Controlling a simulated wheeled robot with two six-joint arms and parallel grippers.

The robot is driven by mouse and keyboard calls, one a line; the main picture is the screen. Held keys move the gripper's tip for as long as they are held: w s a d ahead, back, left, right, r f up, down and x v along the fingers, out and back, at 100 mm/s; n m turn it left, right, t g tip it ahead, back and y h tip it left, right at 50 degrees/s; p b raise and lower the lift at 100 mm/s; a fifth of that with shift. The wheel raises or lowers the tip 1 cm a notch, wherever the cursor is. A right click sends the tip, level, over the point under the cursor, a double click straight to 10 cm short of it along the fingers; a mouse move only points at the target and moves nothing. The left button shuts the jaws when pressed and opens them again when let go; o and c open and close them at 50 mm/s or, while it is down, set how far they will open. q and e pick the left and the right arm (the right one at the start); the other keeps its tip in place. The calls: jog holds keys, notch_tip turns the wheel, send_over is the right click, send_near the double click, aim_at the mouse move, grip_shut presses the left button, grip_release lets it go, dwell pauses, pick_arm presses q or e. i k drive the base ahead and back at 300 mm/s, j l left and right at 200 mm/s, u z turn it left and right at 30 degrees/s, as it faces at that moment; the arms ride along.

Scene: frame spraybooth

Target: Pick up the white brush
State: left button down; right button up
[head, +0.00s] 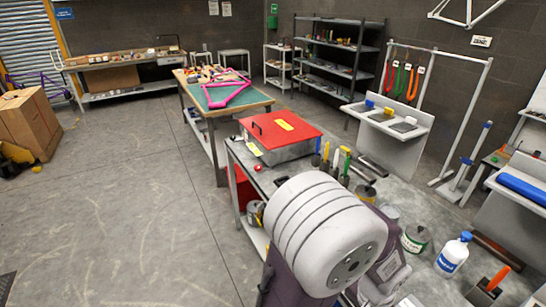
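I cannot pick out the white brush with certainty. Several small upright tools stand in a row on the grey workbench (420,195), just right of the red-lidded box (283,128). Their handles look green, yellow and pale, and one pale upright tool (336,160) stands among them, too small to identify. A large white and grey rounded arm link of mine covers the near part of the bench and hides what lies behind it. Neither gripper shows in the head view.
On the bench's right side stand a white bottle with a blue label (453,254), a green-banded can (415,238) and an orange-handled scraper-like tool (492,284). A table with a pink frame (226,92) is behind.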

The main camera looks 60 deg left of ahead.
aim_at(336, 156)
jog(key=j+u, duration=0.15)
jog(key=u, duration=0.35)
jog(key=i+j+u, duration=0.1)
jog(key=u, duration=0.4)
jog(key=j+u, duration=0.15)
jog(key=u, duration=0.3)
jog(key=z, duration=2.05)
jog(key=j+u, duration=0.1)
jog(key=u, duration=1.95)
jog(key=i+j+z, duration=0.45)
jog(key=z, duration=0.2)
jog(key=i+j+z, duration=0.1)
jog(key=j+z, duration=0.2)
jog(key=j, duration=0.15)
jog(key=i+j+z, duration=0.15)
jog(key=j+z, duration=0.5)
jog(key=j, duration=0.15)
jog(key=j+z, duration=0.35)
jog(key=i+j, duration=0.05)
jog(key=j, duration=0.05)
